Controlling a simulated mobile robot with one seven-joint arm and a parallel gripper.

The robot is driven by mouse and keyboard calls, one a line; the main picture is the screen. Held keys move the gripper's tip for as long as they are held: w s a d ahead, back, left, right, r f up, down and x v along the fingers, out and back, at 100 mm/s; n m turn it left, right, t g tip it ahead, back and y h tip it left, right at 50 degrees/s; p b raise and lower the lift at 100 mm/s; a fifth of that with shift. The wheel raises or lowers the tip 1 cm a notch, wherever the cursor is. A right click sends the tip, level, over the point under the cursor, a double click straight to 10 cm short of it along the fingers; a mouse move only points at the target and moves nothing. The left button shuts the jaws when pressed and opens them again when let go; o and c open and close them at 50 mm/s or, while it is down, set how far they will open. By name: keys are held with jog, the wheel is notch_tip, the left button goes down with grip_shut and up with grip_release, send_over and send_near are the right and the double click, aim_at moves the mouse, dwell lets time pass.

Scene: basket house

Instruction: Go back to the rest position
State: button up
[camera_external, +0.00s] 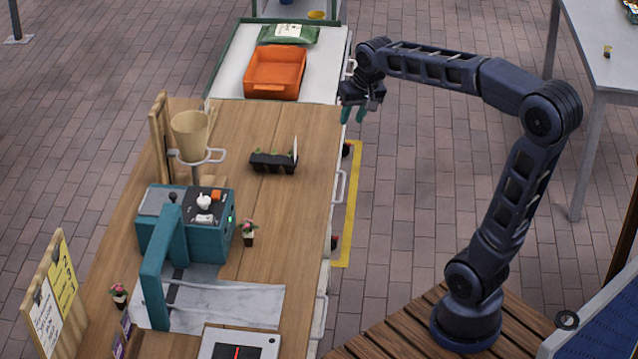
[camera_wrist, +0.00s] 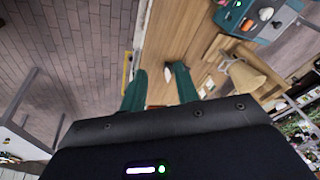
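My gripper (camera_external: 354,114) hangs from the raised arm at the right edge of the wooden counter (camera_external: 225,125), with its teal fingers pointing down. It is above the strip of floor beside the counter, right of the orange crate (camera_external: 275,72). In the wrist view the two teal fingers of my gripper (camera_wrist: 159,70) stand apart. Nothing shows held between them. My arm is bent at the elbow and reaches left from its base on the wooden platform (camera_external: 395,330).
A teal machine (camera_external: 190,240) and a tan cone (camera_external: 191,134) in a ring holder stand left. A green bag (camera_external: 289,34) lies behind the crate. A grey table (camera_external: 606,45) is at upper right; open floor (camera_external: 400,200) lies between.

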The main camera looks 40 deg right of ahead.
jog(key=s+d+f+n, duration=0.1)
jog(key=s+f, duration=0.3)
jog(key=s, duration=0.6)
jog(key=s+d+f+n+t, duration=0.1)
jog(key=s+d+f+n, duration=0.1)
jog(key=s, duration=0.7)
jog(key=shift+s+d+f+h, duration=0.4)
jog(key=shift+d+f, duration=0.2)
jog(key=shift+f, duration=0.35)
